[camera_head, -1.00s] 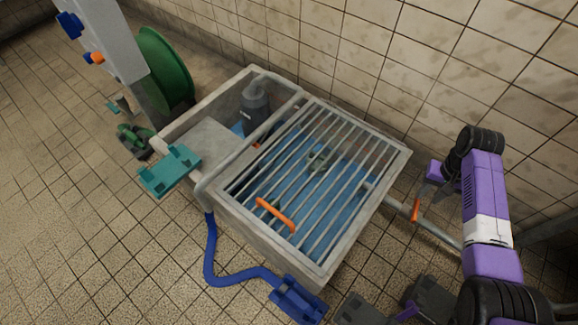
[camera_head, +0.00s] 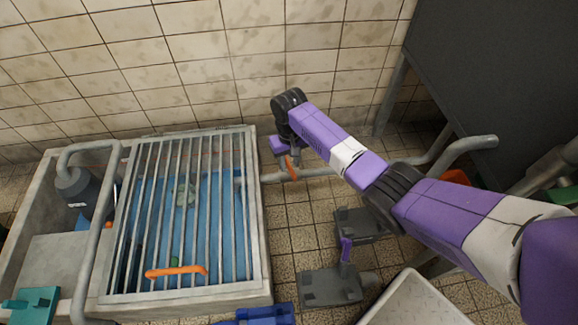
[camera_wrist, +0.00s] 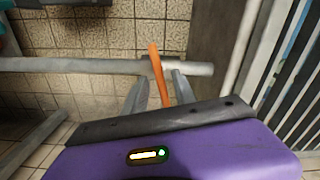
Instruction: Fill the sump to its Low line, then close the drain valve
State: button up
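The sump (camera_head: 262,262) is a grey concrete basin under a metal grating (camera_head: 176,290) with an orange handle (camera_head: 176,271). Blue shows beneath the bars; I cannot read the level or any Low line. A grey drain pipe (camera_head: 318,172) leaves the sump's right side and carries the drain valve's orange lever (camera_head: 289,166). In the wrist view the lever (camera_wrist: 157,70) stands across the pipe (camera_wrist: 75,65). My gripper (camera_wrist: 157,84) is open, a finger on each side of the lever's near part. I see no clear contact. In the head view my gripper (camera_head: 279,147) is at the valve.
A dark grey pump (camera_head: 78,188) stands in the sump's left section, with a grey pipe (camera_head: 92,245) bending over the rim. Dark floor pedals (camera_head: 330,287) and a pale bin (camera_head: 412,300) lie front right. A dark panel (camera_head: 490,70) stands at right. Tiled wall behind.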

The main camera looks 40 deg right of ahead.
jog(key=shift+f, duration=0.35)
grip_shut()
jog(key=shift+a+r+m+p, duration=0.1)
jog(key=shift+r+m+p, duration=0.2)
jog(key=shift+p, duration=0.5)
jog(key=shift+m+p, duration=0.4)
jog(key=shift+p, duration=0.2)
jog(key=shift+f+m+p, duration=0.25)
jog(key=shift+m+p, duration=0.35)
jog(key=shift+m, duration=0.4)
